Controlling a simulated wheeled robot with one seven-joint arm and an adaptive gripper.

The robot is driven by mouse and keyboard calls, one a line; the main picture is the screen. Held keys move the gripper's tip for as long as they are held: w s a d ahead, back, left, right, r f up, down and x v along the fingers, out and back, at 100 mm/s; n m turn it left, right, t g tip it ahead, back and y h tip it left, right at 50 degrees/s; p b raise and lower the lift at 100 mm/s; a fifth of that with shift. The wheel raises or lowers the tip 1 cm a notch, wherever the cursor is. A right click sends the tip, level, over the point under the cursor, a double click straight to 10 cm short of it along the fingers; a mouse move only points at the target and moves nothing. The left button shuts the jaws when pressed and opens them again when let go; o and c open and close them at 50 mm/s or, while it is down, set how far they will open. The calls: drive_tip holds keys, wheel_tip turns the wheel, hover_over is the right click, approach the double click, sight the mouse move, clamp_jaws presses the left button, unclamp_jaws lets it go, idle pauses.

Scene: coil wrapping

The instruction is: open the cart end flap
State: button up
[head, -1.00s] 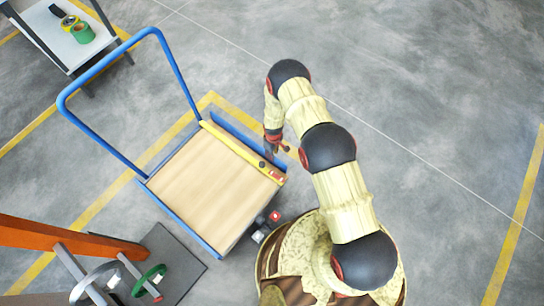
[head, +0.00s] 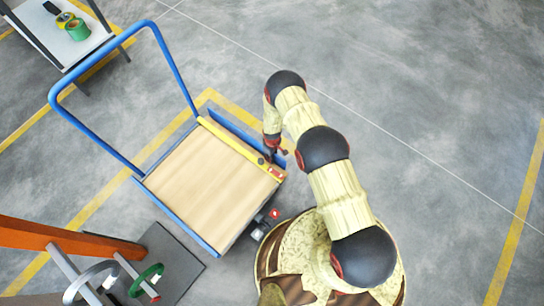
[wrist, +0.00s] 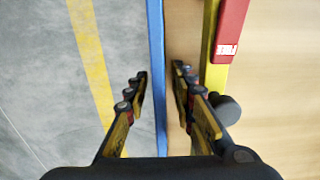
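The cart (head: 205,190) has a tan deck and a blue tube handle. Along its end nearest my arm runs a yellow bar (head: 235,148) with a red section. In the wrist view the red section (wrist: 231,30) carries white lettering, partly read as "FREE", and a dark round knob sits by the bar. The blue end flap (head: 232,126) lies just outside the bar; its edge (wrist: 157,60) runs between my fingers in the wrist view. My gripper (wrist: 161,80) is open and straddles this edge, with a gap at least on the left side. My wrist hides part of the flap in the head view.
A side table (head: 55,45) with green and yellow tape rolls stands at the top left. An orange post (head: 70,241) with reels stands at the lower left. Yellow lines mark the floor. The floor right of my arm is clear.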

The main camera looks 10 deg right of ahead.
drive_tip(key=shift+c, duration=1.2)
clamp_jaws()
